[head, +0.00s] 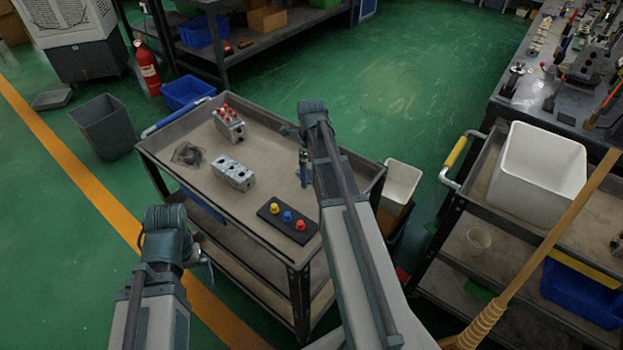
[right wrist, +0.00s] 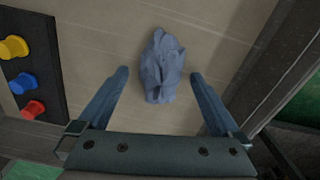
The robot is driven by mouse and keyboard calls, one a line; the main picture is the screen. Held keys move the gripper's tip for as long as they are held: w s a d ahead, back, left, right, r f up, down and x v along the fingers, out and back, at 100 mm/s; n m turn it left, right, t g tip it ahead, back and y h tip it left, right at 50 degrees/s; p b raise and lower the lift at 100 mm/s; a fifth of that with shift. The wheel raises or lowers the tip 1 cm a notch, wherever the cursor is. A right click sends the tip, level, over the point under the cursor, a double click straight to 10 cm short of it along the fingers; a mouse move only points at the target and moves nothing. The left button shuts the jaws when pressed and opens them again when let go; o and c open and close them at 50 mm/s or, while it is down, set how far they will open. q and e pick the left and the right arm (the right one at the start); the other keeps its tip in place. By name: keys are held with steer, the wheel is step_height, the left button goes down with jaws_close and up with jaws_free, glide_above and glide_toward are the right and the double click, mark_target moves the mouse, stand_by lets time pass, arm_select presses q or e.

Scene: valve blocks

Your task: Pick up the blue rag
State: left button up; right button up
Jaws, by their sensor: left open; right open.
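The blue rag (right wrist: 162,62) lies crumpled on the cart's top in the right wrist view. My right gripper (right wrist: 159,76) is open, with one finger on each side of the rag and a gap to it on both sides. Whether the fingertips are down at its height I cannot tell. In the head view my right gripper (head: 304,168) is over the right part of the cart, and I cannot make out the rag there; my right arm covers part of that area. My left gripper (head: 205,262) is open and empty, off the cart's near left edge.
The cart (head: 232,268) has a raised rim. On it are a black strip (head: 268,212) with yellow, blue and red knobs, a bare metal valve block (head: 233,174), a block with red knobs (head: 229,125) and a dark crumpled cloth (head: 188,154). The strip's knobs stand left of my right gripper.

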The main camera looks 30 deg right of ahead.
mark_target(311, 170)
steer(key=shift+c, duration=0.3)
steer(key=c, duration=1.3)
steer(key=shift+r, duration=0.15)
step_height(311, 170, up, 10)
steer(key=p, duration=1)
steer(key=o, duration=0.7)
steer(key=c, duration=0.5)
